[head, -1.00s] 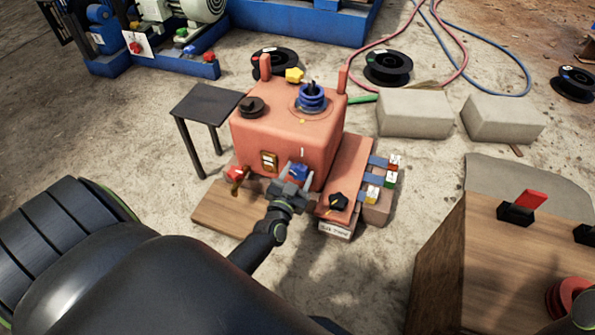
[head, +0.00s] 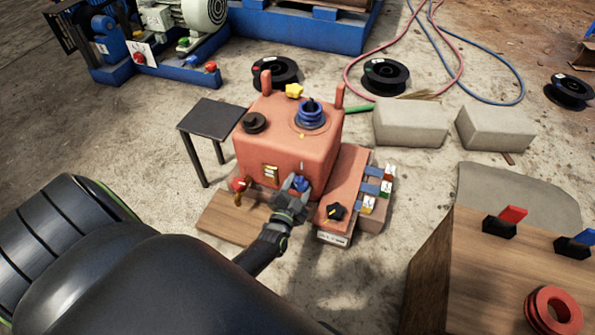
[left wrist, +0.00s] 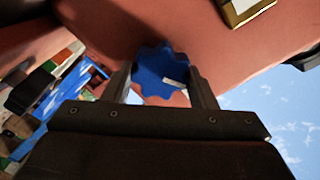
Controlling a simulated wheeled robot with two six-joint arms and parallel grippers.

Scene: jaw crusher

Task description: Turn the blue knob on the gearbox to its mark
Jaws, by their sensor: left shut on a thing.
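The blue knob (head: 301,183) is on the front face of the salmon-red gearbox (head: 285,148), low and to the right. My left gripper (head: 296,188) is shut on it, with one finger on each side. In the left wrist view the lobed blue knob (left wrist: 155,70) sits between the two fingers (left wrist: 160,85), against the red housing. A short white pointer line (left wrist: 173,82) shows on the knob. A small pale mark (head: 302,166) is on the gearbox face just above the knob; whether the pointer lines up with it cannot be told. My right gripper is out of view.
A red valve handle (head: 239,184) is left of the knob, and a black knob (head: 335,211) is on the lower box at right. A small dark table (head: 207,115) stands left of the gearbox. A wooden cabinet (head: 480,260) with switches stands at right.

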